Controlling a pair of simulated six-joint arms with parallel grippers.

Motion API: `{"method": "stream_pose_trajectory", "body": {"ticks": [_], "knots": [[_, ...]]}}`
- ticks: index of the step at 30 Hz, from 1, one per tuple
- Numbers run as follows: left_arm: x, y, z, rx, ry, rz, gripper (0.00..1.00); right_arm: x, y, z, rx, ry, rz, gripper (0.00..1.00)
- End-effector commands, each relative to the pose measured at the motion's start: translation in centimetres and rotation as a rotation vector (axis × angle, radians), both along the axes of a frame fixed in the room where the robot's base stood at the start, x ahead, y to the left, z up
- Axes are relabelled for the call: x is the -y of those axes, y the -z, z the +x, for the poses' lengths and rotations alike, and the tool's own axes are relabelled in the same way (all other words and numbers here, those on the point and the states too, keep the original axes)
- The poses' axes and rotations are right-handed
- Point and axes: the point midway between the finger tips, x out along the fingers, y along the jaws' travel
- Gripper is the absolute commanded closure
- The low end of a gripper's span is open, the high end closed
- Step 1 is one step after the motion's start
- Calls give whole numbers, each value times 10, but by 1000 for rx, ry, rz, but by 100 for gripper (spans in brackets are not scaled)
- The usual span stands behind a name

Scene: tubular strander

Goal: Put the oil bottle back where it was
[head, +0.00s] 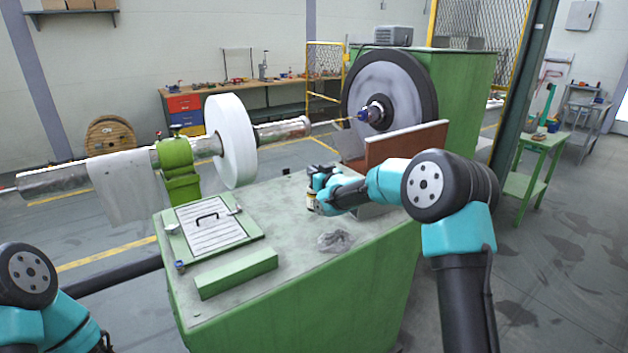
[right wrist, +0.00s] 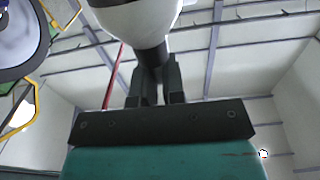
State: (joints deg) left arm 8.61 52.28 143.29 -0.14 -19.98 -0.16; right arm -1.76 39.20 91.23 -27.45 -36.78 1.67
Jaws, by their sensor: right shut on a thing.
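My right gripper (head: 314,192) reaches in from the right, low over the green bench top, near the base of the upright brown board. In the right wrist view its two dark fingers (right wrist: 156,88) are shut on a dark narrow part of a white rounded object, which I take to be the oil bottle (right wrist: 140,16). The top of that picture cuts it off. In the head view the bottle is small and mostly hidden by the gripper, and I cannot tell whether it touches the bench. Of my left arm only links show at the lower left; its gripper is out of view.
The green bench (head: 330,275) holds a hatch plate with a black handle (head: 207,217), a green block (head: 237,274) and a crumpled grey rag (head: 336,241). A brown board (head: 405,143) stands beside my right forearm. A white disc (head: 231,140) on a shaft stands behind.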

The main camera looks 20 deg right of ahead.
Motion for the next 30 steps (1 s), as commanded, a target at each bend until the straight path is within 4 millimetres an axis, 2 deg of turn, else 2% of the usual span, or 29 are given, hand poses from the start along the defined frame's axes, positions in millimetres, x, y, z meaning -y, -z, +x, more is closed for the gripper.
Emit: {"method": "stream_pose_trajectory", "body": {"ticks": [4, 14, 18, 24, 30], "knots": [[0, 0, 0, 0, 0, 0, 23, 4, 1, 15, 2, 0, 1, 100], [0, 0, 0, 0, 0, 0, 23, 5, 1, 17, 1, 0, 1, 100], [0, 0, 0, 0, 0, 0, 23, 7, 2, 25, 2, 1, 1, 100], [0, 0, 0, 0, 0, 0, 23, 7, 31, 23, -2, 1, 0, 100], [0, 0, 0, 0, 0, 0, 23, 7, 36, 22, 2, 1, 1, 100]]}}
